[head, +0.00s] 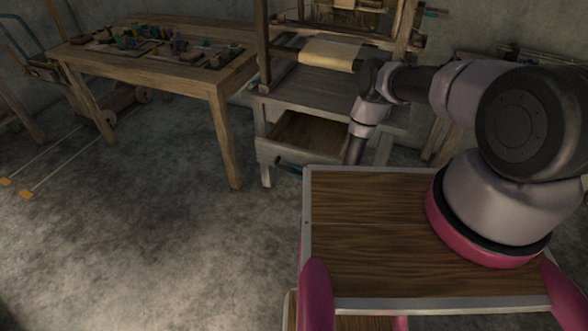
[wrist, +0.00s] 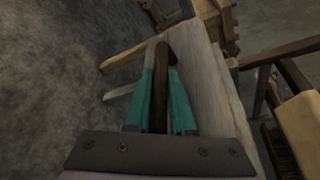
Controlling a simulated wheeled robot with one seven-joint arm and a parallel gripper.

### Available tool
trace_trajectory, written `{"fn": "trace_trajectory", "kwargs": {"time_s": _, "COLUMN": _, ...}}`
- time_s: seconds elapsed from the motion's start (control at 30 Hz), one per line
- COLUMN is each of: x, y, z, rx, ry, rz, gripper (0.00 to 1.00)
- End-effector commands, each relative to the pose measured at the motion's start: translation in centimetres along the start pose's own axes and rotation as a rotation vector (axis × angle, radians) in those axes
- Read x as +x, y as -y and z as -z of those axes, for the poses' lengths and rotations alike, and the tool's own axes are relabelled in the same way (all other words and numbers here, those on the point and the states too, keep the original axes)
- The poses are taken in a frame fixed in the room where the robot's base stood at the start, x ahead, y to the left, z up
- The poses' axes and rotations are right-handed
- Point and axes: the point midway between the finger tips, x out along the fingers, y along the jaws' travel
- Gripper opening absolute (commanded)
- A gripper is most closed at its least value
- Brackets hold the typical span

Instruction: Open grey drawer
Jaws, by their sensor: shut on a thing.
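The grey drawer (head: 272,152) is in the small grey wooden table under the loom in the head view. It stands pulled out, and its brown, empty-looking inside shows from above. In the wrist view its grey front panel (wrist: 208,85) runs beside the fingers. My gripper (wrist: 161,62) has teal fingers shut on the dark curved handle (wrist: 157,95) of the drawer. In the head view only a bit of teal of my gripper (head: 289,166) shows low at the drawer front. My own top plate hides part of that area.
A wooden table (head: 215,82) with several small coloured items stands to the left of the drawer. Its near leg (head: 227,140) is close to the drawer's left side. The concrete floor (head: 120,225) in front is clear. The wooden loom frame (head: 263,45) rises above the drawer.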

Motion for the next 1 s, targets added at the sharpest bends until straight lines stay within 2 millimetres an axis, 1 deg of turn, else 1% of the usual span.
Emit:
{"fn": "trace_trajectory", "kwargs": {"time_s": 0.3, "x": -0.1, "y": -0.1, "z": 0.0, "rx": 0.000, "ry": -0.001, "rz": -0.002, "gripper": 0.00}}
{"fn": "trace_trajectory", "kwargs": {"time_s": 0.33, "x": -0.1, "y": -0.1, "z": 0.0, "rx": 0.000, "ry": -0.001, "rz": -0.002, "gripper": 0.26}}
{"fn": "trace_trajectory", "kwargs": {"time_s": 0.37, "x": -0.1, "y": -0.1, "z": 0.0, "rx": 0.000, "ry": -0.001, "rz": -0.002, "gripper": 0.38}}
{"fn": "trace_trajectory", "kwargs": {"time_s": 0.4, "x": -0.1, "y": -0.1, "z": 0.0, "rx": 0.000, "ry": -0.001, "rz": -0.002, "gripper": 0.52}}
{"fn": "trace_trajectory", "kwargs": {"time_s": 0.77, "x": -0.3, "y": -0.1, "z": 0.0, "rx": 0.000, "ry": -0.001, "rz": -0.001, "gripper": 0.52}}
{"fn": "trace_trajectory", "kwargs": {"time_s": 0.87, "x": -1.3, "y": -0.1, "z": 0.1, "rx": 0.001, "ry": -0.003, "rz": -0.001, "gripper": 0.52}}
{"fn": "trace_trajectory", "kwargs": {"time_s": 0.97, "x": -3.0, "y": 0.0, "z": 0.1, "rx": 0.003, "ry": -0.004, "rz": -0.001, "gripper": 0.52}}
{"fn": "trace_trajectory", "kwargs": {"time_s": 1.0, "x": -3.9, "y": -0.1, "z": 0.1, "rx": 0.003, "ry": -0.004, "rz": -0.002, "gripper": 0.52}}
